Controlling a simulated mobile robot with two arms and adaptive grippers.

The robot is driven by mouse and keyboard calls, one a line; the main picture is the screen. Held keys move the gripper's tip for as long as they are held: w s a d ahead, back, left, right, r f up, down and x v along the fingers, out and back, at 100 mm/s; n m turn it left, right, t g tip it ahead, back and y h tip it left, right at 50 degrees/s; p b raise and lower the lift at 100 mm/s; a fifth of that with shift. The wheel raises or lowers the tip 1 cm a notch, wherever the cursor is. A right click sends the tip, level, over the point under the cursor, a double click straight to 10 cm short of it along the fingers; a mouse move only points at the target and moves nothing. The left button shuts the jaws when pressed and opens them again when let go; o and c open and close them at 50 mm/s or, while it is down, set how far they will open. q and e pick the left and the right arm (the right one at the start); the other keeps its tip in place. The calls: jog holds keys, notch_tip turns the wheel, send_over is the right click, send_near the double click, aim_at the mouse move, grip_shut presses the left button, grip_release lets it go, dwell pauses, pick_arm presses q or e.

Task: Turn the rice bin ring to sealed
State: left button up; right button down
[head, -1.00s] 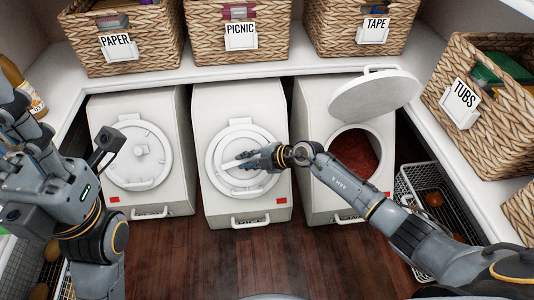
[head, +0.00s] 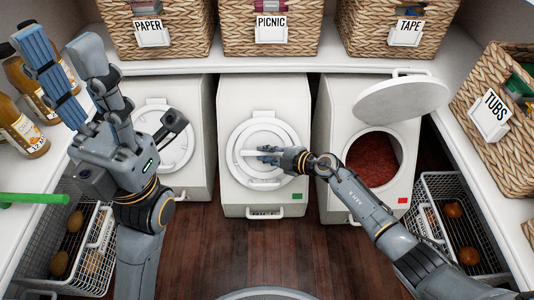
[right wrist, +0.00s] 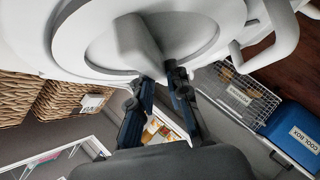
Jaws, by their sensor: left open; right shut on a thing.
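The middle white bin (head: 232,190) has a round lid with a ring (head: 230,150) and a bar handle (head: 248,153) across it, now about level. A small green marker (head: 297,196) shows at its lower right; its bottom label is too small to read. My right gripper (head: 270,153) is shut on the bar handle, which also shows in the right wrist view (right wrist: 138,38) between the fingers (right wrist: 160,85). My left gripper (head: 62,45) is open and empty, raised over the left side, partly covering the left bin.
The right bin (head: 332,200) has its lid (head: 402,98) swung up, red contents inside and a red marker. The left bin (head: 203,110) is closed. Labelled wicker baskets (head: 270,45) line the shelf above. Bottles (head: 22,125) stand at left; wire baskets (head: 95,265) flank the floor.

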jog(key=c, duration=1.3)
grip_release()
jog(key=v, duration=1.2)
